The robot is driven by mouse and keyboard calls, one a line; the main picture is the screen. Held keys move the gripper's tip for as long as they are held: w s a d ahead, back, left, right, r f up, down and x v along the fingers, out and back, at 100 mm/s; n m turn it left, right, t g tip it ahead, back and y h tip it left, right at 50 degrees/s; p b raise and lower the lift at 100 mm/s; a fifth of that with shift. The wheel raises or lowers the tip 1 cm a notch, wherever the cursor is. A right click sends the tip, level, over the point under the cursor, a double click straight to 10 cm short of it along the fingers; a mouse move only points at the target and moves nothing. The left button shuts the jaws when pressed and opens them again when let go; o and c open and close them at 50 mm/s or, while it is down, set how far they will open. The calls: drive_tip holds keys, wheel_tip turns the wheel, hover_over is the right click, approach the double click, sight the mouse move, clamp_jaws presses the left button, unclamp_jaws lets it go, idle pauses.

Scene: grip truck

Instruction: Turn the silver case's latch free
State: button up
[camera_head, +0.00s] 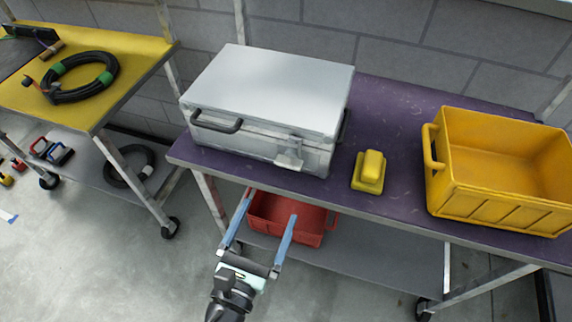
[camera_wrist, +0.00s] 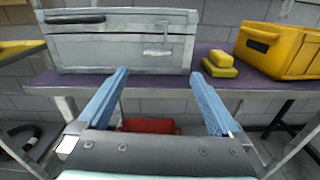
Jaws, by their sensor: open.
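The silver case (camera_head: 265,88) stands shut on the purple tabletop, its front facing me. Its latch (camera_head: 289,158) is on the front, right of the black handle (camera_head: 215,122). In the wrist view, the latch (camera_wrist: 158,48) shows as a small pale plate with an upright piece, on the right half of the case front (camera_wrist: 115,50). My gripper (camera_head: 269,216) is open and empty, in front of the table edge and below the case. In the wrist view, the blue fingers of my gripper (camera_wrist: 160,78) are wide apart, with the latch above and between them, not touched.
A yellow block-shaped object (camera_head: 369,172) sits right of the case, then a yellow crate (camera_head: 487,199). A red bin (camera_head: 308,238) is on the lower shelf behind my gripper. A yellow-topped cart (camera_head: 130,62) with coiled cable (camera_head: 82,92) stands left.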

sight(287, 167)
drive_tip(key=shift+n, duration=0.5)
drive_tip(key=x, duration=1.2)
drive_tip(key=shift+w+a+f, duration=0.1)
drive_tip(key=shift+w+f, duration=0.05)
drive_tip(key=shift+w, duration=0.15)
drive_tip(key=shift+c, duration=0.2)
drive_tip(key=c, duration=1.3)
drive_tip(key=shift+o, duration=0.2)
